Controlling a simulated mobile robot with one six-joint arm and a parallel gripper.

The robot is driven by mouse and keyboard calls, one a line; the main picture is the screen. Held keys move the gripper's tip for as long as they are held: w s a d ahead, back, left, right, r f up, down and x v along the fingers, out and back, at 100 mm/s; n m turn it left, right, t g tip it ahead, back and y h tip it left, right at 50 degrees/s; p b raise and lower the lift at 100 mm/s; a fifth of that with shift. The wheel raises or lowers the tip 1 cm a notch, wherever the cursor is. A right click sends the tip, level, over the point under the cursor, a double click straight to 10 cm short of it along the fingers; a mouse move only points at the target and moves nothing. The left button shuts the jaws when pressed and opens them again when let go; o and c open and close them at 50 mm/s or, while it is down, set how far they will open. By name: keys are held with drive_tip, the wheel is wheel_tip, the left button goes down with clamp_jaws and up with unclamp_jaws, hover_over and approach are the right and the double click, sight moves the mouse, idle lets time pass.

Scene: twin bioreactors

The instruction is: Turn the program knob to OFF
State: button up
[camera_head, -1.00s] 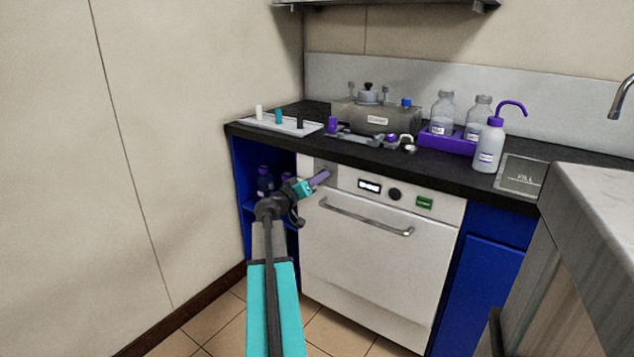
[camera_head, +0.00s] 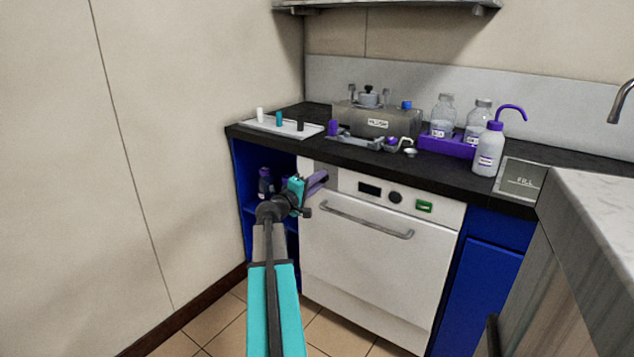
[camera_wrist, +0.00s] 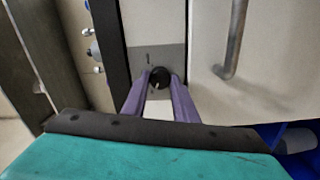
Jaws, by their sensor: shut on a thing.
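The program knob (camera_wrist: 160,77) is small, round and black, on a grey plate at the upper left of the white machine front (camera_head: 375,255). In the wrist view its pale pointer mark points down and slightly left. My gripper (camera_wrist: 160,80) has its purple fingers on both sides of the knob and is shut on it. In the head view my gripper (camera_head: 320,180) is at the panel's left end and hides the knob. The display (camera_head: 369,189) right of it is dark. I cannot read an OFF mark.
A second black knob (camera_head: 395,198) and a green button (camera_head: 424,207) sit farther right on the panel. The bar handle (camera_head: 365,221) runs below. The dark counter (camera_head: 450,178) overhangs above. The blue cabinet (camera_head: 243,185) is at the left.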

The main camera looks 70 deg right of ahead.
drive_tip(key=shift+w+d+r+n, duration=0.1)
drive_tip(key=shift+w+n, duration=0.05)
drive_tip(key=shift+n, duration=0.15)
drive_tip(key=o, duration=1.1)
drive_tip(key=shift+c, duration=0.2)
drive_tip(key=p+v, duration=0.1)
drive_tip(key=v, duration=1.3)
